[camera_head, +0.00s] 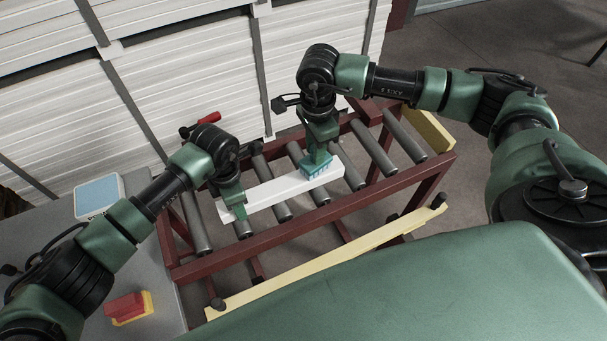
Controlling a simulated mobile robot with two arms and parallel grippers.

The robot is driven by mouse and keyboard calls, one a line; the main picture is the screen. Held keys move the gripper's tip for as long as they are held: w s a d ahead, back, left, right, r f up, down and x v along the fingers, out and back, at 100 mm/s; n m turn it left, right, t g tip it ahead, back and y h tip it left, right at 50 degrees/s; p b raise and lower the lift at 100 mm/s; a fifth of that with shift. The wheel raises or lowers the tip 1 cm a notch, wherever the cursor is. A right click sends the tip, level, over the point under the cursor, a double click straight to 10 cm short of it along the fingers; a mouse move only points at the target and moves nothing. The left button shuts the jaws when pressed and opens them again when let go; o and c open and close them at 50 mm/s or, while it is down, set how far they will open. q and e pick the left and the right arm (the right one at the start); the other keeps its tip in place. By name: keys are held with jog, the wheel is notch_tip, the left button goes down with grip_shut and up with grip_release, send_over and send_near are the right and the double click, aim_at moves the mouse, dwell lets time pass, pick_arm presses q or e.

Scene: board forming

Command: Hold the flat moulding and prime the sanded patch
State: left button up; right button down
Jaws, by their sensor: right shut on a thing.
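The long white flat moulding (270,192) lies across the rollers of a red-framed roller stand. My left gripper (239,211) is at its left end, with a green finger against the near side. Whether its jaws are shut there is hard to see. My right gripper (318,156) is shut on a teal-blue block-shaped applicator (316,168), which is over the right part of the moulding and seems to touch its top. The sanded patch cannot be made out and may be hidden by the applicator.
The roller stand (330,212) has grey rollers and yellow side rails. A grey table (65,228) at left holds a white box with a light-blue top (98,196) and a red block on a yellow base (125,306). A red handle (207,119) shows behind my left wrist. White board stacks (190,70) stand behind.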

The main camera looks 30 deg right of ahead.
jog(key=shift+w+a+f, duration=0.15)
jog(key=shift+a, duration=2.3)
jog(key=shift+w+a+f, duration=0.1)
jog(key=shift+a, duration=2.3)
jog(key=shift+s+a, duration=0.1)
jog(key=shift+a, duration=0.4)
jog(key=shift+r, duration=0.1)
jog(key=shift+d+r, duration=0.2)
jog(key=shift+r, duration=2.7)
jog(key=shift+r, duration=0.1)
jog(key=shift+w+f, duration=0.2)
jog(key=shift+f, duration=2)
jog(key=shift+f, duration=0.2)
jog(key=shift+d, duration=0.1)
